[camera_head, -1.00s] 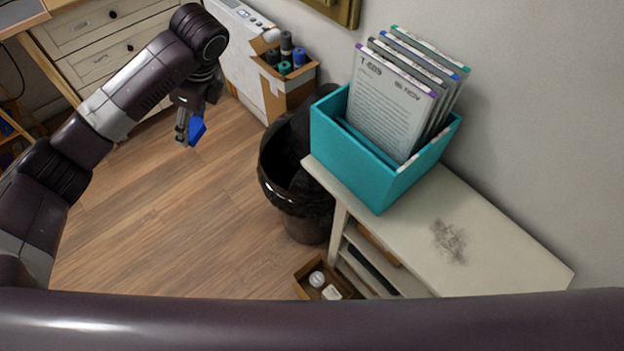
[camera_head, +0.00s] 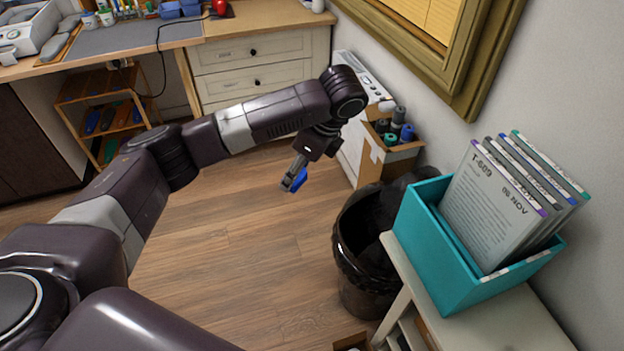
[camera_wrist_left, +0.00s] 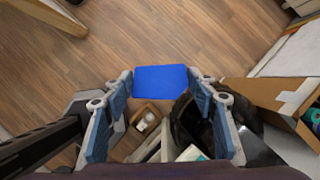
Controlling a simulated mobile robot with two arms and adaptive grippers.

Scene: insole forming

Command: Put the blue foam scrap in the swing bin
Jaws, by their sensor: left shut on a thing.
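The blue foam scrap (camera_head: 300,183) hangs in the air over the wooden floor, held in my left gripper (camera_head: 294,177). In the left wrist view the scrap (camera_wrist_left: 160,80) is a flat blue piece between the two fingers, which are shut on it. The swing bin (camera_head: 362,270) is a glossy black bin with dark, bag-like material at its top. It stands on the floor to the right of the gripper and apart from it. The bin also shows in the left wrist view (camera_wrist_left: 190,122). My right gripper is not in view.
A white shelf unit (camera_head: 500,325) carrying a teal box (camera_head: 455,270) of filed sheets stands right of the bin. A cardboard box (camera_head: 375,165) with rolls stands behind the bin. Drawers (camera_head: 260,80) and a workbench (camera_head: 110,55) line the back. The floor (camera_head: 230,260) left of the bin is clear.

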